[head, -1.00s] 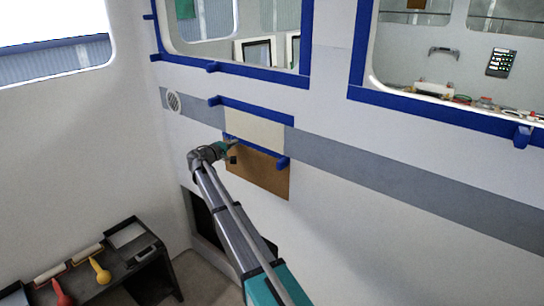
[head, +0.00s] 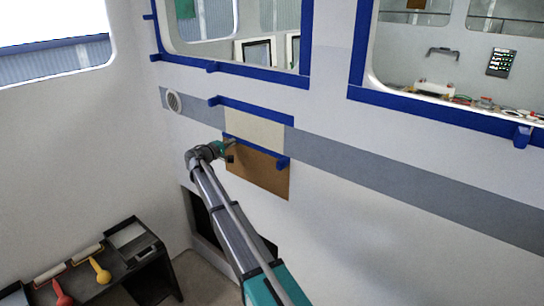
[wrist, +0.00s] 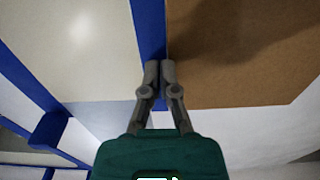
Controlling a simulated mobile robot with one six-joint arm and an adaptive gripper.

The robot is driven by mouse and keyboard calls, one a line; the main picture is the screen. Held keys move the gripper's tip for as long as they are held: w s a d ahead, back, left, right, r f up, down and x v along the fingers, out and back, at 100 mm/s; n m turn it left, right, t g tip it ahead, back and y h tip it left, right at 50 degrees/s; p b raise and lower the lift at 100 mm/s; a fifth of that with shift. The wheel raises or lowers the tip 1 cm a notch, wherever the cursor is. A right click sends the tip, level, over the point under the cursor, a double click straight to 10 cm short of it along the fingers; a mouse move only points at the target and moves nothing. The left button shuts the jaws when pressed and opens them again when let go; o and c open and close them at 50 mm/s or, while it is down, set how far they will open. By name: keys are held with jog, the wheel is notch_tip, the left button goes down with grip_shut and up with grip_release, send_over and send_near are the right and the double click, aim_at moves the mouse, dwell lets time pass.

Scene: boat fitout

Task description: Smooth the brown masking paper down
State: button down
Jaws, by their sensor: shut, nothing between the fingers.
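The brown masking paper (head: 262,175) hangs on the wall below a cream panel (head: 255,128). A blue tape strip (head: 270,154) runs along the paper's upper edge. In the wrist view the paper (wrist: 235,80) lies right of the tape (wrist: 148,30). My gripper (wrist: 160,66) is shut and empty, its fingertips at the line where tape and paper meet. In the head view my gripper (head: 231,143) is at the paper's upper left corner and hides part of it. I cannot tell whether the fingertips touch the surface.
Blue tape frames the windows (head: 238,68) above, and another strip (head: 250,108) tops the cream panel. A dark bench (head: 120,262) with tools stands at lower left. The wall right of the paper is clear.

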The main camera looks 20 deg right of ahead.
jog(key=shift+a, duration=0.15)
dwell(0.3)
jog(key=shift+w+a, duration=0.25)
jog(key=shift+w, duration=0.35)
jog(key=shift+s+a, duration=0.1)
jog(key=v, duration=0.7)
jog(key=shift+s+a, duration=0.25)
jog(key=shift+a, duration=0.05)
dwell(0.3)
